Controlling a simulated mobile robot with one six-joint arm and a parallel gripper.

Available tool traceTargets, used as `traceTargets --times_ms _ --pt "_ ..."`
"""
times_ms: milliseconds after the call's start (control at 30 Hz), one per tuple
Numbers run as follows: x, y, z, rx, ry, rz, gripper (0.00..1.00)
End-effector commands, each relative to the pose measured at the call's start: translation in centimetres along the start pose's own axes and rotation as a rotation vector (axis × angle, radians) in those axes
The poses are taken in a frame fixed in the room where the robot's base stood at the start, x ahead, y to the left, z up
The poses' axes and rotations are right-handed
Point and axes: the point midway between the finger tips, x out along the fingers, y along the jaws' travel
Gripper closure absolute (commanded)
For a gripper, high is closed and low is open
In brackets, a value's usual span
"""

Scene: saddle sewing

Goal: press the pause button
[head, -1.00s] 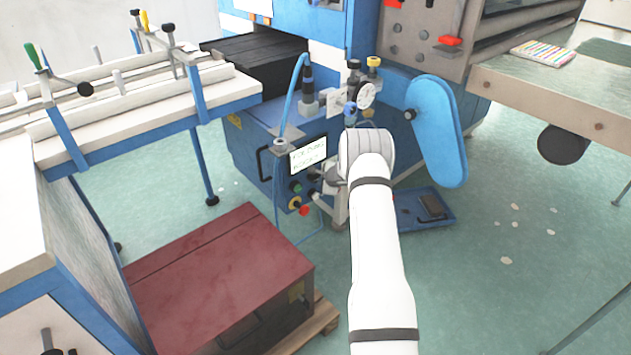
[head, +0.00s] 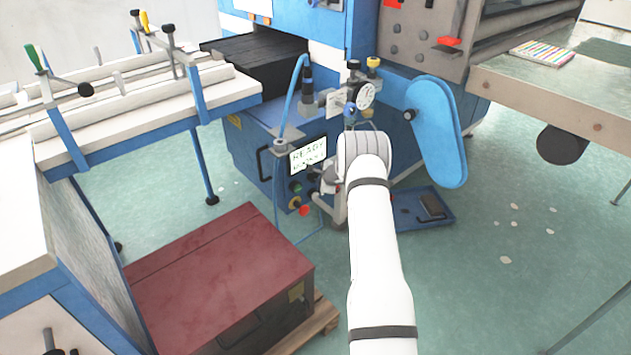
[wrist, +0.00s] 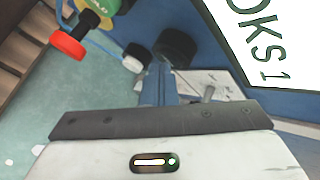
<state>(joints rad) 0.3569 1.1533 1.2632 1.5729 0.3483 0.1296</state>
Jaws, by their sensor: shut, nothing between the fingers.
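Several push buttons sit under the display on the blue machine; no pause label is legible. A black button (wrist: 178,46) lies just beyond my fingertips in the wrist view. A pale button (wrist: 135,57) is left of it, and a red button (wrist: 68,44) farther left. The red button (head: 304,210) and a green button (head: 295,187) also show in the head view. My gripper (wrist: 160,72) is shut and empty, its tips close to the black button; I cannot tell whether they touch. In the head view my wrist partly hides the panel.
A gauge (head: 365,95) stands above my wrist, and a blue belt guard (head: 436,130) is to the right.

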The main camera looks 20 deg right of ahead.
Motion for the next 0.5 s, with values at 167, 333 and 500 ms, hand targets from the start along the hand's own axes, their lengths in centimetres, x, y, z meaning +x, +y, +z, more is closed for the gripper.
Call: traceTargets --times_ms 167,333,500 --pt "-0.05 0.15 -0.05 -0.001 -0.001 0.000 1.00" --pt "-0.38 0.55 -0.41 -0.001 -0.002 -0.001 1.00" --pt "-0.91 0.95 -0.80 0.000 -0.001 -0.001 1.00"
